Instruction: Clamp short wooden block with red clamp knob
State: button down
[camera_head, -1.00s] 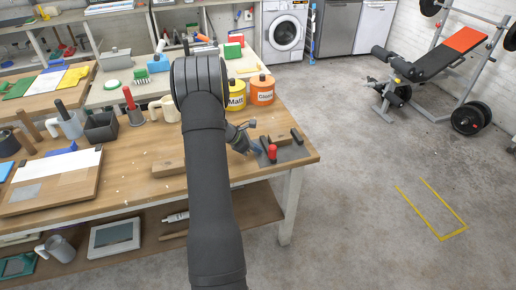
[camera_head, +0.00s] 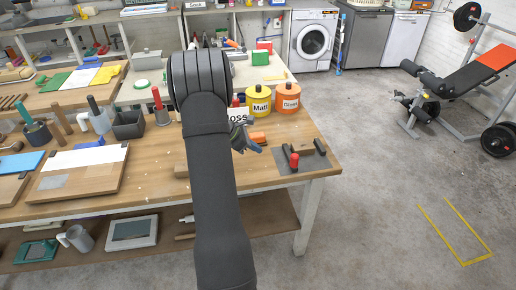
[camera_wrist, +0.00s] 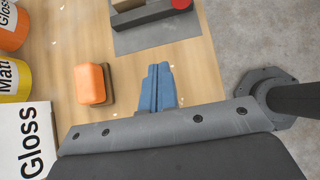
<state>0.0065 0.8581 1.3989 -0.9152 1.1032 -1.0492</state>
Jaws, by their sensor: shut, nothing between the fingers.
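The clamp's red knob (camera_head: 294,160) stands on a grey plate (camera_head: 282,178) near the bench's right end. The knob also shows at the top edge of the wrist view (camera_wrist: 182,4), beside a dark grey bar. A short wooden block (camera_head: 306,148) appears to lie on the plate behind the knob; a light wooden piece shows there in the wrist view (camera_wrist: 126,5). Whether it is clamped I cannot tell. My gripper (camera_head: 259,149) has blue fingers, which are shut and empty in the wrist view (camera_wrist: 158,72). It is left of the clamp, apart from it.
An orange-topped block (camera_wrist: 91,84) lies left of my fingers. Yellow Matt (camera_head: 259,102) and orange Gloss (camera_head: 288,99) cans and a white Gloss box (camera_wrist: 24,140) stand nearby. Another wooden piece (camera_head: 181,171) is partly behind my arm. The bench ends just right of the plate.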

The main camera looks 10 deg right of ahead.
aim_at(288, 157)
jog(key=x, duration=0.9)
jog(key=shift+r, duration=0.1)
jog(key=shift+d+r, duration=0.1)
jog(key=shift+d, duration=1.65)
jog(key=d, duration=0.3)
jog(key=shift+d, duration=0.15)
jog(key=a, duration=0.3)
jog(key=shift+a, duration=0.35)
jog(key=v, duration=1)
jog(key=shift+a, duration=0.2)
